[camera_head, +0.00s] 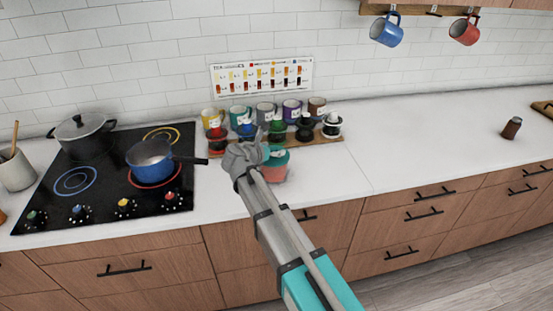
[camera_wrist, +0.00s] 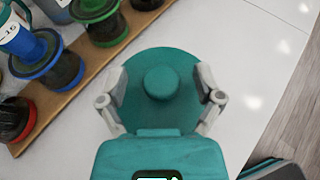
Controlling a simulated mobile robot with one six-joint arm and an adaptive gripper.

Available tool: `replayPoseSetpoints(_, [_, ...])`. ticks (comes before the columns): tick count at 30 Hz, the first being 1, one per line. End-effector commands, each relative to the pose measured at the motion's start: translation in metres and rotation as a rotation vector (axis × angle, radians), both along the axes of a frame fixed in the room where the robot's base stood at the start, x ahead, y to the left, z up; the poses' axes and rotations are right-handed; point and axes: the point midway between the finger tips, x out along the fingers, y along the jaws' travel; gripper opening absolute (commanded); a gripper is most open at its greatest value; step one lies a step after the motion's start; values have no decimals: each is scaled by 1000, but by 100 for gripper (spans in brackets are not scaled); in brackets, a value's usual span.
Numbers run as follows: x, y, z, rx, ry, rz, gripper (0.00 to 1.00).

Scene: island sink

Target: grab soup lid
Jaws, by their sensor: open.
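A round teal lid (camera_wrist: 161,60) with a raised round knob (camera_wrist: 161,82) lies below my gripper in the wrist view. My gripper (camera_wrist: 161,90) is open, with one finger on each side of the knob, over the lid's left and right edges. I cannot tell whether the fingers touch the lid. In the head view my gripper (camera_head: 244,158) is over the counter, in front of the row of jars. A teal container (camera_head: 274,168) with a reddish band stands just right of it, partly hidden by my gripper and arm.
Several small jars with coloured lids (camera_head: 305,127) stand on a wooden board (camera_head: 328,137), with mugs (camera_head: 291,108) behind. A blue saucepan (camera_head: 149,158) and a lidded pot (camera_head: 81,132) are on the stove (camera_head: 105,180) at left. The counter at right (camera_head: 430,125) is mostly clear.

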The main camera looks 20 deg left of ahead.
Motion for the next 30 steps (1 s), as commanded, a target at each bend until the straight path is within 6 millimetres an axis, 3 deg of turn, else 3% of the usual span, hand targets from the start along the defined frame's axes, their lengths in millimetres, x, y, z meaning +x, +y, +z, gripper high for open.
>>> replayPoseSetpoints(18, [2, -1, -1, 0, 0, 1, 82])
replayPoseSetpoints(30, [2, 0, -1, 0, 0, 1, 10])
